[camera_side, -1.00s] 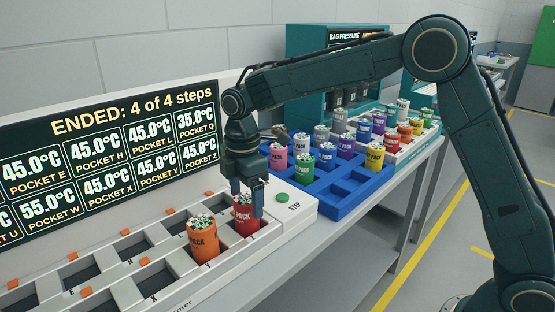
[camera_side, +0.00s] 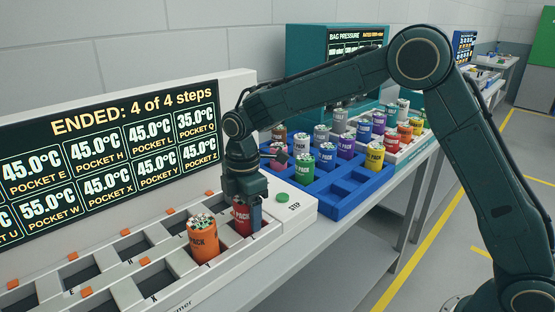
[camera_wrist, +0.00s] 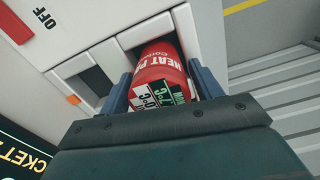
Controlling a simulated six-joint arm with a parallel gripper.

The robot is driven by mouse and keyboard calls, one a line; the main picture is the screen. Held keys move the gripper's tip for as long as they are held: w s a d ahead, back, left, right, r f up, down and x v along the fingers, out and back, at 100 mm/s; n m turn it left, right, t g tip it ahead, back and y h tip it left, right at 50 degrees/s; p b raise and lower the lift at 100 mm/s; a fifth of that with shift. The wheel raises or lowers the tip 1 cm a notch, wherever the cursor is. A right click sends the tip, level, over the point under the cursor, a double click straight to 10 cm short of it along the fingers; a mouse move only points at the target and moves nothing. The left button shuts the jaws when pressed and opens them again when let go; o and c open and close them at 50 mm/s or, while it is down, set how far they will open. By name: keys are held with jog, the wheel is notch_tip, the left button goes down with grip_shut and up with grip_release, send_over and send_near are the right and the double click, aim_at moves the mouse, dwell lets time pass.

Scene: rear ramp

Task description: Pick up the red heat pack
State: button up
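The red heat pack (camera_side: 241,222) stands in a pocket at the right end of the warmer (camera_side: 160,278), beside an orange pack (camera_side: 204,243). My gripper (camera_side: 243,209) points down over it, with its fingers on either side of the pack's upper part. In the wrist view the red pack (camera_wrist: 163,72) lies between the two blue-grey fingers of my gripper (camera_wrist: 163,84), with little or no gap. Whether the fingers press on it cannot be told. The pack's lower part is hidden in the pocket.
A blue crate (camera_side: 318,208) with several coloured packs stands to the right, past the green STEP button (camera_side: 282,197). The warmer's display panel (camera_side: 110,150) rises close behind my gripper. Several warmer pockets at the left are empty.

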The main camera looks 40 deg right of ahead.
jog(key=c, duration=0.9)
jog(key=shift+r, duration=0.2)
notch_tip(320, 180, up, 20)
jog(key=shift+f, duration=0.15)
dwell(0.5)
